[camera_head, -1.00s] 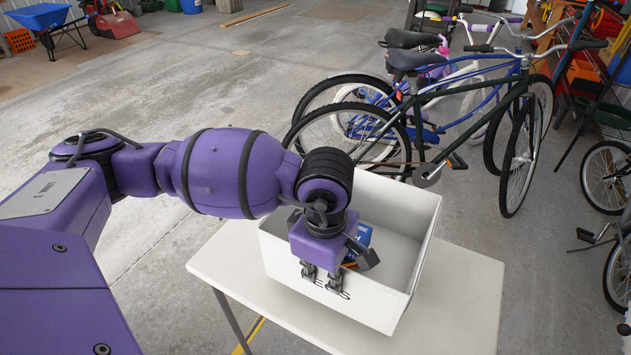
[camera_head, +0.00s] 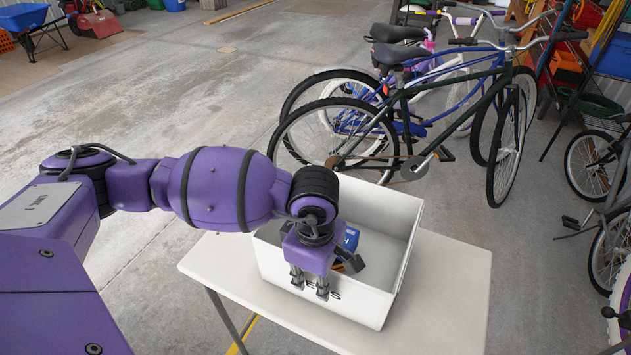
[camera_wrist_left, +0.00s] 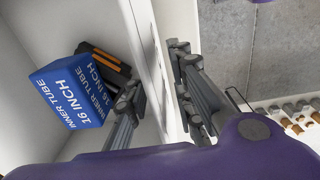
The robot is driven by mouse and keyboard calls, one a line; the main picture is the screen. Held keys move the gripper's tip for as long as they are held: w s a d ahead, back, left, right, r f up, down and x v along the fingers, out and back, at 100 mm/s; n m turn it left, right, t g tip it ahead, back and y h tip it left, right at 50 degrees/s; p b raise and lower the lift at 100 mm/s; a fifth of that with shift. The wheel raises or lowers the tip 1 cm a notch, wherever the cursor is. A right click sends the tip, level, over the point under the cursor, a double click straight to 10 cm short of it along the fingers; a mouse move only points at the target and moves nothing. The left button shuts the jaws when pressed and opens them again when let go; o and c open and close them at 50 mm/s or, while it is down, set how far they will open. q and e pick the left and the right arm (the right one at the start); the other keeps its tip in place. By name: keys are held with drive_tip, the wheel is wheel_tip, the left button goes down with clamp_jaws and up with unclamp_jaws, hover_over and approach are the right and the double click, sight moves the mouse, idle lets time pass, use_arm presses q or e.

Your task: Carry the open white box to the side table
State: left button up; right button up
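The open white box (camera_head: 400,262) is over the top of the white side table (camera_head: 462,290); whether its base touches the tabletop is hard to tell. My left gripper (camera_head: 309,286) points down over the box's near wall, with one finger inside and one outside. A blue inner tube carton (camera_wrist_left: 72,92) and a dark item with orange lie inside the box. My right gripper is out of view.
Bicycles (camera_head: 400,125) stand just behind the table. Another bicycle (camera_head: 592,165) and shelving are at the right. A blue wheelbarrow (camera_head: 25,18) is far left. Concrete floor (camera_head: 180,85) is open at the left and behind.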

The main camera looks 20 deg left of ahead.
use_arm(q)
drive_tip(key=shift+r, duration=0.1)
drive_tip(key=shift+w+r, duration=0.1)
drive_tip(key=shift+r, duration=0.15)
wheel_tip(320, 180, up, 12)
idle(0.4)
drive_tip(key=shift+s+f, duration=0.15)
drive_tip(key=shift+s, duration=0.05)
